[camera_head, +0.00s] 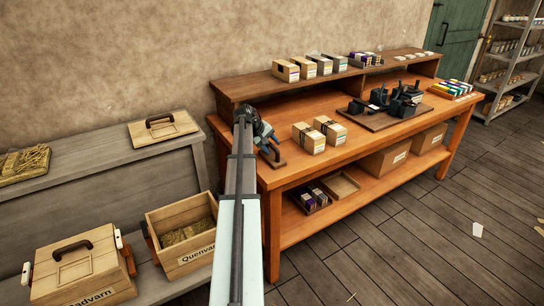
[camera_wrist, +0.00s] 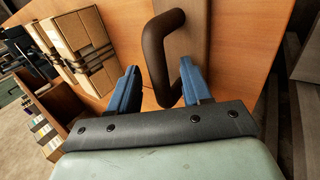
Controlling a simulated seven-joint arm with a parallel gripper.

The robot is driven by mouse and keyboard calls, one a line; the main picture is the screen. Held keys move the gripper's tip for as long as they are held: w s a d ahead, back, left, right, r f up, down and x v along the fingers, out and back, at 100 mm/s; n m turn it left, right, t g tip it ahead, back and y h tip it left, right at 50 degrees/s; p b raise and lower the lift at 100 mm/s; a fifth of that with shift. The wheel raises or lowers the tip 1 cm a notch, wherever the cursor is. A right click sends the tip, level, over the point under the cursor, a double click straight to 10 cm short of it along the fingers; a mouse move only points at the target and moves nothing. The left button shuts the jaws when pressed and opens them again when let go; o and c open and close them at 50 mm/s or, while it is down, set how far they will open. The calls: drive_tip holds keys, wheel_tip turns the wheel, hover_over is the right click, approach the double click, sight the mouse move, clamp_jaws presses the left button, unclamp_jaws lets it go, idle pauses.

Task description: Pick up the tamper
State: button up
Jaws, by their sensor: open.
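The fingers are apart, and I cannot tell whether either touches the handle. In the head view my gripper (camera_head: 266,140) is over the left front end of the bench, and the tamper (camera_head: 277,158) shows just below it, partly hidden by my arm.
Two strapped boxes (camera_head: 309,138) stand close to the right of my gripper. The bench's raised back shelf (camera_head: 247,87) holds several small boxes. A dark press (camera_head: 388,105) stands on a board further right. Wooden crates (camera_head: 187,243) stand at left.

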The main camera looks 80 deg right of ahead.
drive_tip(key=shift+s+d+f, duration=0.3)
drive_tip(key=shift+f, duration=0.25)
clamp_jaws()
drive_tip(key=shift+r, duration=0.1)
wheel_tip(320, 180, up, 10)
drive_tip(key=shift+f, duration=0.1)
idle(0.6)
